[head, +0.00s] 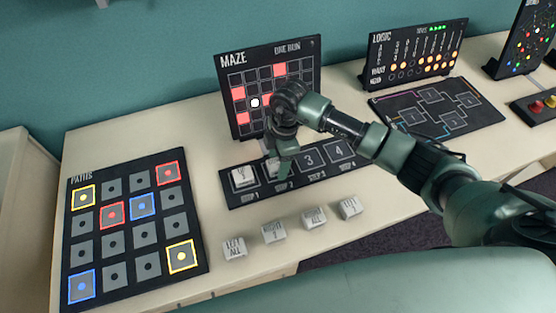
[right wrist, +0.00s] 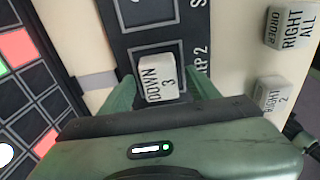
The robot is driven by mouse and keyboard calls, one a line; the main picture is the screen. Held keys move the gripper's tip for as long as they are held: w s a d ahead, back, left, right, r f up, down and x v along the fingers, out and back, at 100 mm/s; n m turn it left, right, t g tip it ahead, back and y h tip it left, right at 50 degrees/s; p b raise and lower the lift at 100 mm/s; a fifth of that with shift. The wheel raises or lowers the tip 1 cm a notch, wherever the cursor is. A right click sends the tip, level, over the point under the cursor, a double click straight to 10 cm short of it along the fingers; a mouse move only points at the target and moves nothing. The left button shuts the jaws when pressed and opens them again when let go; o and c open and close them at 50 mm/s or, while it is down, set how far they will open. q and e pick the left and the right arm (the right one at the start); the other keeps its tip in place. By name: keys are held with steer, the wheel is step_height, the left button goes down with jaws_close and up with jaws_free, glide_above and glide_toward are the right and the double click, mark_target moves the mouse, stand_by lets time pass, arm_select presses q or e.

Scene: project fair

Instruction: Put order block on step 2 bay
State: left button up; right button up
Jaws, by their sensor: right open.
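A white order block reading "DOWN 3" (right wrist: 158,82) sits inside the outlined step 2 bay (right wrist: 136,53) of the black step board (head: 305,178). In the head view that block (head: 271,166) is partly hidden behind my right gripper (head: 282,165). My right gripper (right wrist: 160,90) is open, with its two green fingers on either side of the block. I cannot tell if the fingers touch it. Another white block (head: 243,178) lies in the step 1 bay. Bays 3 and 4 are empty. My left gripper is not in view.
Several white order blocks, such as "LEFT ALL" (head: 234,248) and "RIGHT 2" (head: 273,233), stand in front of the board. The maze panel (head: 267,62) stands upright behind it. The paths board (head: 128,232) lies left, the logic panel (head: 417,50) stands right.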

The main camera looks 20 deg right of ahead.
steer(key=shift+d+r, duration=0.1)
steer(key=shift+r, duration=0.45)
step_height(320, 180, up, 11)
steer(key=d+b, duration=0.1)
steer(key=b, duration=0.1)
steer(key=shift+d+b, duration=0.15)
steer(key=shift+b, duration=0.2)
steer(key=shift+f, duration=0.1)
